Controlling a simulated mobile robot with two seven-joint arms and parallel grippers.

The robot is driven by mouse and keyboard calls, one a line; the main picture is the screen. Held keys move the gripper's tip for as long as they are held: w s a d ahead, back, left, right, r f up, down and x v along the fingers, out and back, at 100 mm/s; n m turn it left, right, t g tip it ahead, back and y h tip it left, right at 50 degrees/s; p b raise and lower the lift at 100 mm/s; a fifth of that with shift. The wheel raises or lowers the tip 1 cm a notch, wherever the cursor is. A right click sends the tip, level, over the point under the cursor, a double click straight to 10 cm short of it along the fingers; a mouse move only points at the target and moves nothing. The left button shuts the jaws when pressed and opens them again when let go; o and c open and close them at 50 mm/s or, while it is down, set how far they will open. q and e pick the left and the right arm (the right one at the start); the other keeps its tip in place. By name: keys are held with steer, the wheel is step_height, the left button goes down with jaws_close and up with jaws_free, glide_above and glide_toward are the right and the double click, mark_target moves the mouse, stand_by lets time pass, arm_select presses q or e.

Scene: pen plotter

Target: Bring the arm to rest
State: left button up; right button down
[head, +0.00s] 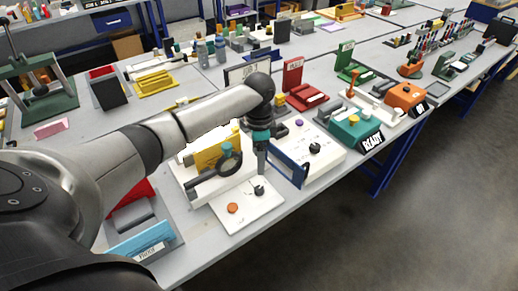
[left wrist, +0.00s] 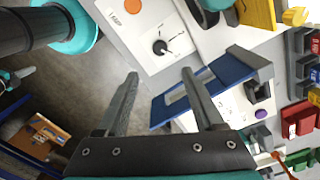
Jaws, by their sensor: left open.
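My left arm reaches in from the left in the head view, and its left gripper (head: 262,165) points down beside the blue upright frame (head: 289,163). In the left wrist view the left gripper (left wrist: 160,73) has its fingers wide apart with nothing between them. The right finger overlaps the blue frame (left wrist: 240,72) in the picture; I cannot tell whether they touch. A white panel (head: 262,212) with an orange button (head: 232,208) and a black knob (head: 259,190) lies near the gripper. My right gripper is not in view.
A yellow block device (head: 215,158) stands left of the gripper. A green box with a READY sign (head: 372,141) stands to the right. Red holders (head: 293,75) and several bottles stand behind. The floor (head: 400,220) beyond the table's front edge is clear.

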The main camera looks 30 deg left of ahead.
arm_select(q)
steer(key=shift+r, duration=0.9)
